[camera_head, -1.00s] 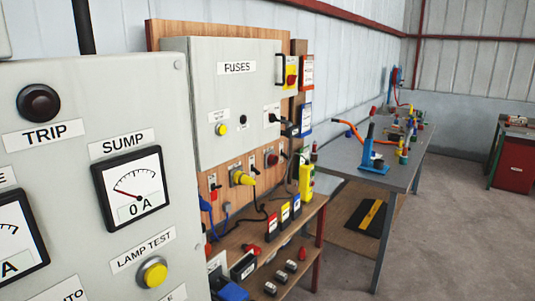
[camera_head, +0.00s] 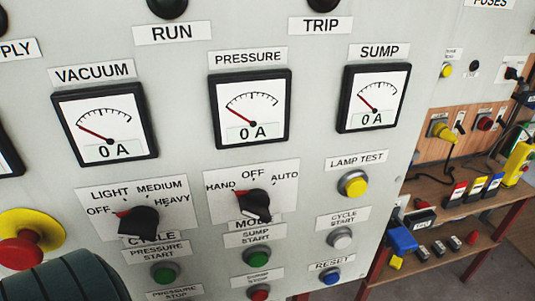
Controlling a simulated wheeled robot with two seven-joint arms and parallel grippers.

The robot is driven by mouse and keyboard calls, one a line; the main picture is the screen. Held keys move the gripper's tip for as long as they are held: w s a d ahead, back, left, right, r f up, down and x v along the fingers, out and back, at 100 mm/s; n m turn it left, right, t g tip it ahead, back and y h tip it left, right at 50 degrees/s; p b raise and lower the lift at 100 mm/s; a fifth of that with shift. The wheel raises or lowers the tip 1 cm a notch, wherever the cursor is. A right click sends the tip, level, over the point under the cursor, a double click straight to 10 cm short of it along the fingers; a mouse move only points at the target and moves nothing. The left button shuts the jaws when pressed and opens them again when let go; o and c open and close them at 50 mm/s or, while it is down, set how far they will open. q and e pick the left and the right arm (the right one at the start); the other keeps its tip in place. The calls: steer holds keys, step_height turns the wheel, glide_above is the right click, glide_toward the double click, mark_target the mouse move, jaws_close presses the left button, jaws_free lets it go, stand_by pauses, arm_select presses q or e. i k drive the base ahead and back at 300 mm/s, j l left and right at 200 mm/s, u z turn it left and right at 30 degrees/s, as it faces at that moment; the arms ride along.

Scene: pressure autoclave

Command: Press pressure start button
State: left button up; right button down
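The pressure start button (camera_head: 164,274) is a round green button low on the grey control panel (camera_head: 190,158), left of the middle of the head view. Its white label, PRESSURE START (camera_head: 157,252), sits just above it. A partly cut-off PRESSURE STOP label (camera_head: 173,294) shows below it at the bottom edge. Nothing covers the green button. Neither of my grippers can be made out in this view.
A similar green sump start button (camera_head: 257,257) is to the right, above a red sump stop button (camera_head: 260,293). A red emergency stop (camera_head: 20,253) on yellow is at left, beside a dark rounded shape in the corner. Two selector knobs sit above. Shelves stand at right.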

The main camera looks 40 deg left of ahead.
mark_target(165, 276)
steer(key=k+j+u, duration=0.1)
steer(key=u, duration=0.3)
steer(key=j+u, duration=0.15)
steer(key=u, duration=0.3)
steer(key=k+j+u, duration=0.1)
steer(key=u, duration=0.3)
